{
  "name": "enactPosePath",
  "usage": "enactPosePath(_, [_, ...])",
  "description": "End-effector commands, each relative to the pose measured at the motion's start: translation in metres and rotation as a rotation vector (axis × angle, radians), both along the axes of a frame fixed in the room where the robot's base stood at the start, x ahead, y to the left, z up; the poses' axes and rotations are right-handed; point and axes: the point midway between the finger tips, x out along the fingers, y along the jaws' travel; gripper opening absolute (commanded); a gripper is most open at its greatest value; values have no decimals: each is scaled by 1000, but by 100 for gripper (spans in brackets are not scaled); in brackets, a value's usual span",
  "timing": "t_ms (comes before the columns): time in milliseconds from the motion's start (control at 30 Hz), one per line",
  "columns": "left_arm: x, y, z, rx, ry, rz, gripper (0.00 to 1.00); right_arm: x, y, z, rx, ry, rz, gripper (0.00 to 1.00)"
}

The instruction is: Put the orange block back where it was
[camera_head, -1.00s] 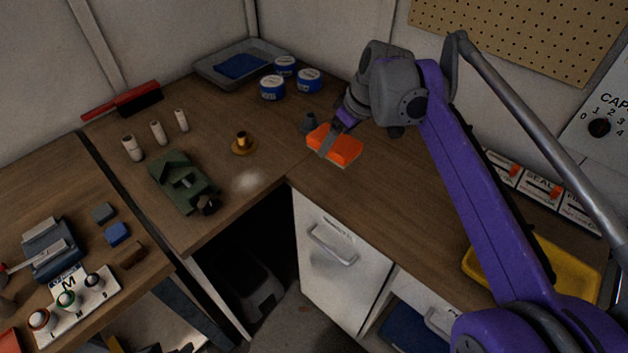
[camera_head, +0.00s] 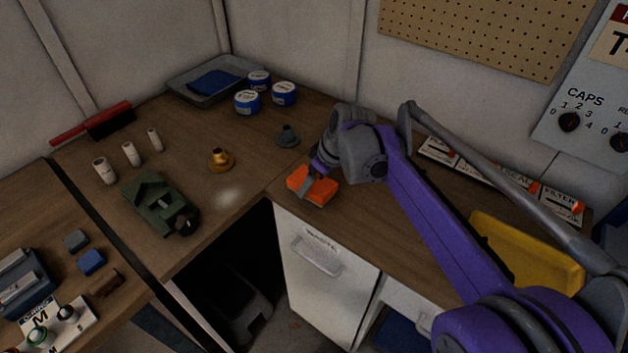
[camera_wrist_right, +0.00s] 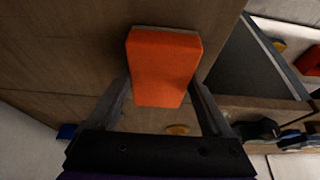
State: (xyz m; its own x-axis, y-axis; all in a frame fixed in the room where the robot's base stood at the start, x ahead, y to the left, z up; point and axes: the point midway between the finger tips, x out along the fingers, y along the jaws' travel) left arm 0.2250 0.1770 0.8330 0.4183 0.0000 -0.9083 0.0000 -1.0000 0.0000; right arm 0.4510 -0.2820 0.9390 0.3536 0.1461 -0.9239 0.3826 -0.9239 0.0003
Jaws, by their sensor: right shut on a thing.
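The orange block (camera_head: 322,190) is at the bench's front edge, above the waste cabinet, in the head view. My right gripper (camera_head: 308,184) is shut on it, its fingers reaching down around the block. In the right wrist view the orange block (camera_wrist_right: 163,62) sits between the two fingers of the right gripper (camera_wrist_right: 160,95), with wooden bench top behind it. I cannot tell whether the block touches the bench or hangs just above it. My left gripper is not in view.
A grey cone-shaped piece (camera_head: 287,136) and a brass piece (camera_head: 221,160) stand left of the block. A yellow tray (camera_head: 530,255) and labelled boxes (camera_head: 500,178) lie to the right. The green device (camera_head: 160,203) is further left. Bench right of the block is partly clear.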

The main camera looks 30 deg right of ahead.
Motion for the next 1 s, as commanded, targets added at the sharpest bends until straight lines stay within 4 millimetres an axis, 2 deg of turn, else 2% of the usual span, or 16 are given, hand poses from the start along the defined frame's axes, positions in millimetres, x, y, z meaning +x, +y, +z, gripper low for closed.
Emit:
enactPosePath(100, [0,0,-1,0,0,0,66,0,0,-3,0,0,0,24])
enactPosePath(133, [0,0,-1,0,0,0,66,0,0,-3,0,0,0,88])
enactPosePath(200, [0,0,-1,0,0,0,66,0,0,-3,0,0,0,100])
enactPosePath(433, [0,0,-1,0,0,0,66,0,0,-2,0,0,0,100])
enactPosePath(567, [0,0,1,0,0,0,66,-2,-1,6,0,0,-1,100])
enactPosePath(667, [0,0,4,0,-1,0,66,-8,-4,20,1,-1,-3,100])
enactPosePath(1000, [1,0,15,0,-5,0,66,-33,-14,86,0,0,-2,100])
